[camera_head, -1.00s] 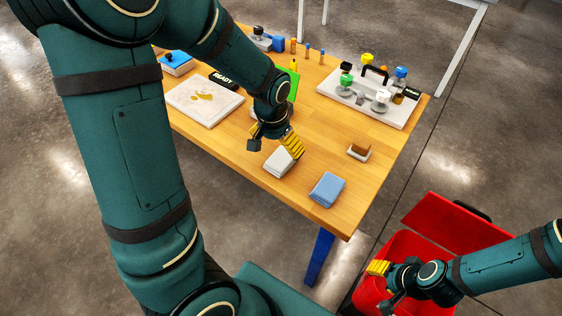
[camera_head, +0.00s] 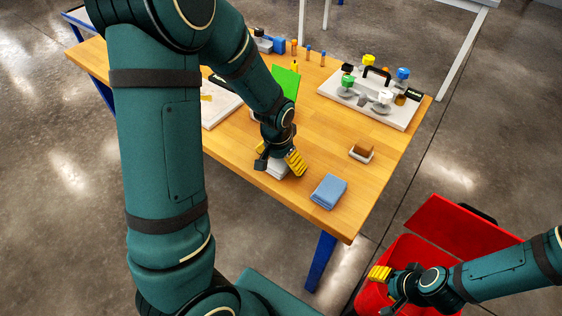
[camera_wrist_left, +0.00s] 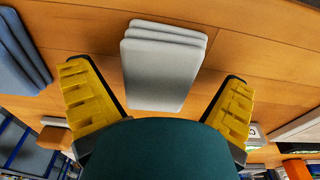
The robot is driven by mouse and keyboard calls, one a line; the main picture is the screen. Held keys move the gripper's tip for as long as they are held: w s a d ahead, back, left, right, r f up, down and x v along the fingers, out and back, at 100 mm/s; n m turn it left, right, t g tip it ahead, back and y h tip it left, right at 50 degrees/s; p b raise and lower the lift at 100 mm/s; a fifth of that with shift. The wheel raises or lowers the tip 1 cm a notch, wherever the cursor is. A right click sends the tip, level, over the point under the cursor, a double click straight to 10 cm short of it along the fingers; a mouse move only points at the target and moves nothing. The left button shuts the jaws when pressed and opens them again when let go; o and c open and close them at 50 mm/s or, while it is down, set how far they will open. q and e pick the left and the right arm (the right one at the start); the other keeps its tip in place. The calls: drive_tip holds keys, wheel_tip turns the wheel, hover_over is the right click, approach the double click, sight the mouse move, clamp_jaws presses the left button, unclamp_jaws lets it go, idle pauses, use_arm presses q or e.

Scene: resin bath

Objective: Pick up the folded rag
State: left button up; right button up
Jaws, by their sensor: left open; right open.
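A pale grey folded cloth (camera_head: 277,171) lies on the wooden table, partly hidden by my left gripper (camera_head: 279,160) in the head view. In the left wrist view this cloth (camera_wrist_left: 162,65) shows as a layered stack between the two open yellow fingers, with gaps on both sides. A blue folded cloth (camera_head: 329,191) lies to its right, near the table's front edge; it also shows at the left of the wrist view (camera_wrist_left: 20,50). My right gripper (camera_head: 386,288) is open and empty, over the red bin.
A small dish with a brown block (camera_head: 361,152) stands on the right of the table (camera_head: 330,130). A white board with coloured knobs and a handle (camera_head: 335,92) is at the back. The red bin (camera_head: 450,225) stands on the floor with its lid open.

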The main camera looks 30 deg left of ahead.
use_arm(q)
drive_tip(key=shift+f, duration=0.25)
idle(0.3)
drive_tip(key=c, duration=1.3)
